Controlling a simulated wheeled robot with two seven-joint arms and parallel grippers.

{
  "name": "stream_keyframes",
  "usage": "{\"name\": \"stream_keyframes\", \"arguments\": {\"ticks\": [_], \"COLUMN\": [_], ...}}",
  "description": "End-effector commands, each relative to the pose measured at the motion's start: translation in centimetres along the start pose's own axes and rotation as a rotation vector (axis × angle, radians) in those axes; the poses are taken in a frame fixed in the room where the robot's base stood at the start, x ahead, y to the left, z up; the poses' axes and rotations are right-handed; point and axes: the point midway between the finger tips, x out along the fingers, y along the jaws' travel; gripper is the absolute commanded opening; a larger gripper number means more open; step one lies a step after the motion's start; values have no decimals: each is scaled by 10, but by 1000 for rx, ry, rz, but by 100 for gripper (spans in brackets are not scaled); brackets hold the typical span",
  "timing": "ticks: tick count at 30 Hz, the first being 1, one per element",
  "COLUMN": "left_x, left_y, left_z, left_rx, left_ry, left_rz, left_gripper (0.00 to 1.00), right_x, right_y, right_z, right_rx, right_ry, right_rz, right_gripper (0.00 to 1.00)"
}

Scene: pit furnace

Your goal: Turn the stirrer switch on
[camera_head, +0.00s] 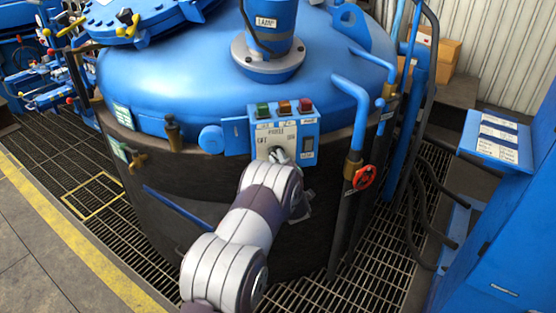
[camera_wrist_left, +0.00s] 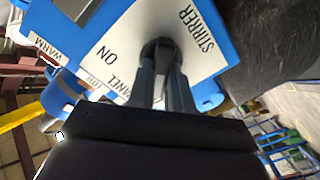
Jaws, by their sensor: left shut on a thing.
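The blue control box (camera_head: 285,128) with a white face is on the side of the blue-topped vessel (camera_head: 330,75). In the left wrist view its white panel (camera_wrist_left: 125,30) reads STIRRER and ON beside a dark round switch knob (camera_wrist_left: 163,46). My left gripper (camera_wrist_left: 162,68) is shut on this knob, one finger on each side. In the head view the left gripper (camera_head: 280,156) reaches the lower part of the panel and hides most of the knob. The knob's exact pointing direction cannot be told. My right gripper is in neither view.
Green, orange and red buttons (camera_head: 284,107) top the box, and a dark rocker (camera_head: 308,149) is at its right. Blue pipes and a red valve wheel (camera_head: 365,177) stand close on the right. Grating (camera_head: 395,245) covers the floor.

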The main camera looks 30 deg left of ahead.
Motion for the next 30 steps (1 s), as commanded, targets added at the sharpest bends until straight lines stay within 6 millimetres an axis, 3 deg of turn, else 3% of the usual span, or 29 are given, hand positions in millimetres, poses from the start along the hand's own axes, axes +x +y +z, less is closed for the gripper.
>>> {"name": "stream_keyframes", "arguments": {"ticks": [30], "left_x": [-1], "left_y": [4], "left_z": [3], "left_rx": [925], "left_ry": [-5], "left_rz": [-1], "left_gripper": [0], "right_x": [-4], "right_y": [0], "right_z": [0], "right_rx": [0], "right_ry": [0], "right_rz": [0], "right_gripper": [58]}}
